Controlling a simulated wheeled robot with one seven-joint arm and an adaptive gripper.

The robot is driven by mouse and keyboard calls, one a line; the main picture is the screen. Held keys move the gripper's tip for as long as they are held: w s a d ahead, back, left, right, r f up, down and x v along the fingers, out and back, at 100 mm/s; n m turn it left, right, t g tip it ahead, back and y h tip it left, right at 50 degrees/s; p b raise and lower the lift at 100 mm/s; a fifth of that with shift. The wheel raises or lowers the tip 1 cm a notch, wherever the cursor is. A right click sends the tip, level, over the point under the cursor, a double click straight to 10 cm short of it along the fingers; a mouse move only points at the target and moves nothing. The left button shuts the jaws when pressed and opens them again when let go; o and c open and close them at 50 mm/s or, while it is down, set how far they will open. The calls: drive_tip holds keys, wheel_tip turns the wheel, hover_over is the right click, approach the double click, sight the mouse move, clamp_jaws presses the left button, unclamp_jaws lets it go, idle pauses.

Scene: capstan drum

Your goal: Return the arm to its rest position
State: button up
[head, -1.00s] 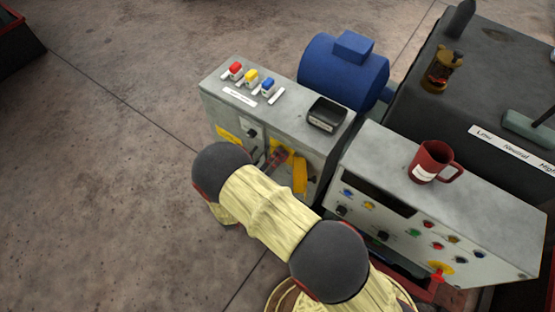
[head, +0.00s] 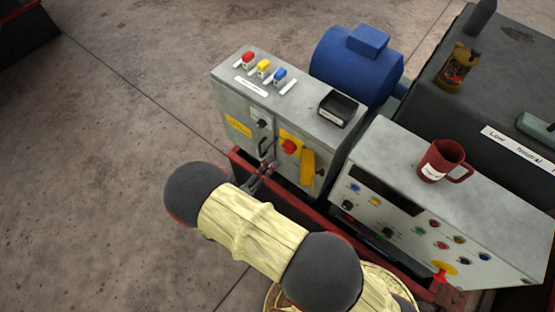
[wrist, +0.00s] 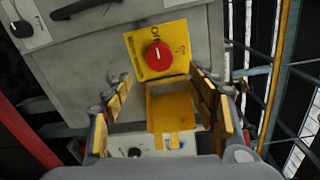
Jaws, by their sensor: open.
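My gripper (head: 262,178) is open and empty in front of the grey control box (head: 236,98) in the head view. In the wrist view its two fingers (wrist: 163,112) stand apart on either side of a yellow flap (wrist: 172,107). The red rotary knob (wrist: 158,56) on its yellow plate lies beyond the fingertips. In the head view the red knob (head: 289,146) and yellow flap (head: 308,168) show right of the gripper, apart from it. My arm crosses the lower middle of the head view.
A console (head: 400,214) with buttons and a red mug (head: 441,161) on top stands right of the box. A blue motor (head: 354,66) is behind. A black tray (head: 340,107) sits on the box. A red frame (head: 325,217) runs below.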

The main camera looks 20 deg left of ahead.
drive_tip(key=shift+v, duration=0.95)
